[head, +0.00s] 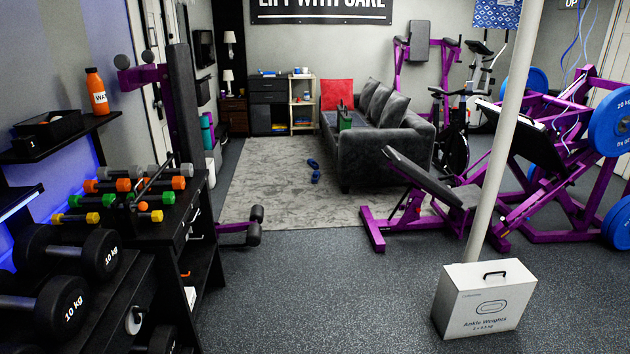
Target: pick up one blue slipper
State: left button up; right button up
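Two small blue items that look like the slippers lie on the grey rug (262,200) in front of the sofa in the head view. The farther blue slipper (313,163) lies just behind the nearer blue slipper (316,177). They are small at this distance, so their details are hard to tell. They lie apart from the sofa's front end. Neither of my grippers shows in this view.
A grey sofa (390,150) stands right of the slippers. A purple bench (430,185) and a white ankle weights box (485,300) stand to the right, near a white pole (505,120). Dumbbell racks (150,235) line the left. Dark floor (320,285) between is clear.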

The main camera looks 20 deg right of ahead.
aim_at(316, 175)
jog(key=i+l+z, duration=0.25)
jog(key=i, duration=0.2)
jog(key=i+z, duration=0.25)
jog(key=i, duration=0.15)
jog(key=i+z, duration=0.2)
jog(key=i, duration=4.15)
jog(key=j, duration=0.1)
